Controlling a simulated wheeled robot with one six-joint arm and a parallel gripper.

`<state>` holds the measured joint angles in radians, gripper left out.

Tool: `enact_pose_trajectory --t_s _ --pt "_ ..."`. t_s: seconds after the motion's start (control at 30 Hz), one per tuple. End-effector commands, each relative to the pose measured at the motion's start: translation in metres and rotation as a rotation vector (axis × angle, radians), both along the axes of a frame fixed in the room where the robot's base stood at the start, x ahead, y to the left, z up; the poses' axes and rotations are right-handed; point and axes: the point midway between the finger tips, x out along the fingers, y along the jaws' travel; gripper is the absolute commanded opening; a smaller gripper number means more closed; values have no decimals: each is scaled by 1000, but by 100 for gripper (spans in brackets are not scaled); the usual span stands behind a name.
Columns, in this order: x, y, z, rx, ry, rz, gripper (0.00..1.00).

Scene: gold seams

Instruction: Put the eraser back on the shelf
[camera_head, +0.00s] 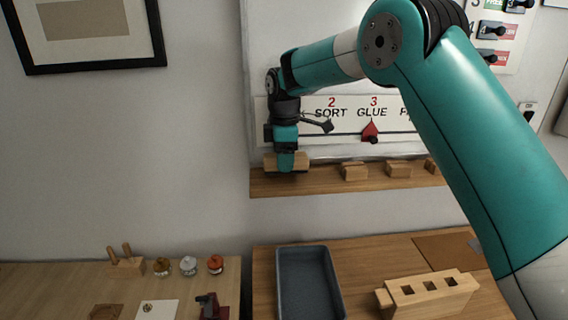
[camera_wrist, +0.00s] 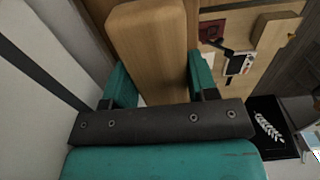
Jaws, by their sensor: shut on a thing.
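The eraser, a pale wooden block (camera_head: 300,161), is in my gripper (camera_head: 286,163), at the left end of the wooden shelf (camera_head: 320,185). In the wrist view the eraser (camera_wrist: 152,45) is long and lies between the two teal fingers of my gripper (camera_wrist: 158,82), which are shut on it. In the head view the eraser is level, at or just above the shelf top. I cannot tell whether it touches the shelf. The fingers hide its middle.
Several small wooden blocks (camera_head: 354,172) sit along the shelf to the right. A sign strip with a red pointer (camera_head: 371,131) is on the wall above. Below are a blue-grey tray (camera_head: 281,290), a slotted wooden block (camera_head: 432,293) and small jars (camera_head: 189,265).

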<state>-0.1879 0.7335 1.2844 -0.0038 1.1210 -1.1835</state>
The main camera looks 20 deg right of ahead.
Motion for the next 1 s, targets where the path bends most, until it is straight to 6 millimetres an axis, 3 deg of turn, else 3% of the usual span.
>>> enact_pose_trajectory --t_s 0.13,0.6,0.63,0.67,1.0 --pt "-1 0 -22 -1 6 0 31" --pt "3 -1 -34 0 1 0 31" --pt "3 -1 -34 0 1 0 55" --pt "3 -1 -33 0 1 0 62" --pt "3 -1 -30 0 0 0 63"
